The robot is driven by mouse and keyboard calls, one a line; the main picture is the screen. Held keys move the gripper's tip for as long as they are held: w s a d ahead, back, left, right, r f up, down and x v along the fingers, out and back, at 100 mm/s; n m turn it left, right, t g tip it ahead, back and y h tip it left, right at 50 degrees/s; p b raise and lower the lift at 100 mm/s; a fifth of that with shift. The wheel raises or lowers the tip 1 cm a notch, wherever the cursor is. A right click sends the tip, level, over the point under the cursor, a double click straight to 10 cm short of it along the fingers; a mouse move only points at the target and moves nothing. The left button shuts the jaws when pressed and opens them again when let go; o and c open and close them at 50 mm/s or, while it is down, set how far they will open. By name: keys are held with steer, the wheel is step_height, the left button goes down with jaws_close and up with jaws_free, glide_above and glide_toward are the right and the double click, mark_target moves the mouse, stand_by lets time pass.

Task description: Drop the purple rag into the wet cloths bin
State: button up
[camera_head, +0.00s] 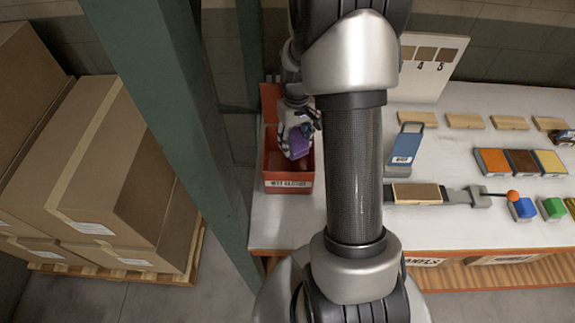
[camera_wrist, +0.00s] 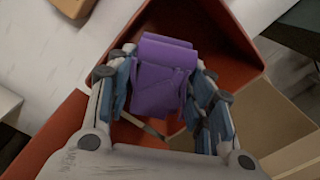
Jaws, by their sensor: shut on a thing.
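The purple rag (camera_wrist: 163,75) is folded and pinched between the fingers of my gripper (camera_wrist: 165,85) in the wrist view. In the head view the rag (camera_head: 298,141) shows small below my gripper (camera_head: 299,130). The wet cloths bin (camera_head: 288,184) is an orange-red open box with a white front label, at the left end of the white table. My gripper holds the rag over the bin's opening; the wrist view shows the bin's red walls (camera_wrist: 235,35) around it. I cannot tell how deep the rag hangs. My arm hides part of the table.
A green post (camera_head: 165,110) stands left of the table, with cardboard boxes (camera_head: 110,165) on a pallet beyond it. Right of my arm are a blue tool (camera_head: 404,149), wooden blocks (camera_head: 465,121), a flat tool (camera_head: 417,193) and coloured blocks (camera_head: 522,208).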

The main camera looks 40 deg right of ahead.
steer(key=o, duration=1.2)
steer(key=shift+r, duration=0.15)
steer(key=shift+r, duration=3.95)
